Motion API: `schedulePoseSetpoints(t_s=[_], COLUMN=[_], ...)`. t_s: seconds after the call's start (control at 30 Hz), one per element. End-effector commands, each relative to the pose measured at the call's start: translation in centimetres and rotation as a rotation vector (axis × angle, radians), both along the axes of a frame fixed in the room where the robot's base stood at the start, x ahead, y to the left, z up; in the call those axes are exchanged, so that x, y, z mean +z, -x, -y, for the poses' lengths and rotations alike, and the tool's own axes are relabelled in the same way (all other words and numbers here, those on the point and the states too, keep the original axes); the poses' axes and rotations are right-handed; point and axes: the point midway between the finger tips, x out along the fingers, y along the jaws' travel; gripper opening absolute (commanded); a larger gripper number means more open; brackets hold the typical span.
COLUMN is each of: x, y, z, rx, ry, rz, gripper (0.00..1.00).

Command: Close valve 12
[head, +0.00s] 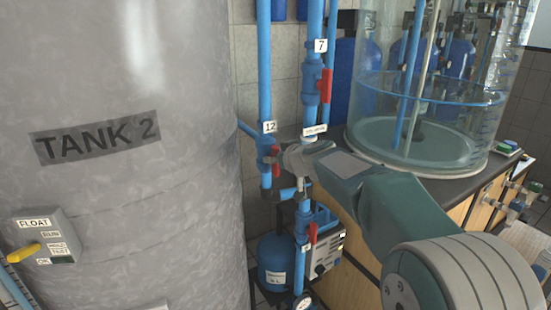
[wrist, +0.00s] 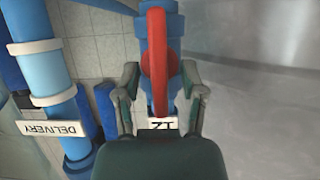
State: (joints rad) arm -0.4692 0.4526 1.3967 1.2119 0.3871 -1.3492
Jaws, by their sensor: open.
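Valve 12 has a red handle (wrist: 160,62) and a blue body. Its white label "12" (head: 269,127) is on a vertical blue pipe beside the grey tank, and the label also shows upside down in the wrist view (wrist: 161,124). The handle lies along the pipe in the wrist view. My gripper (head: 285,158) is beside the valve in the head view, hiding part of it. In the wrist view my open gripper (wrist: 160,75) has one finger on each side of the handle. Gaps show between the fingers and the handle; contact cannot be told.
The grey tank (head: 120,190), marked "TANK 2", stands close at left. Valve 7 (head: 326,84) is on the adjacent pipe, which carries a "DELIVERY" label (wrist: 52,128). Another red-handled valve (head: 312,233) is lower down. A clear tank (head: 425,110) stands on the bench at right.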

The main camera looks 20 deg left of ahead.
Motion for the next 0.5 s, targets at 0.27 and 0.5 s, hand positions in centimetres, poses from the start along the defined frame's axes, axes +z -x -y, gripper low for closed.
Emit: schedulePoseSetpoints(t_s=[0.27, 0.5], x=[-0.04, -0.07], y=[-0.13, -0.14], z=[-0.15, -0.17], rx=[0.000, 0.000], ry=[-0.001, 0.001], rz=[0.001, 0.001], gripper=[0.53, 0.00])
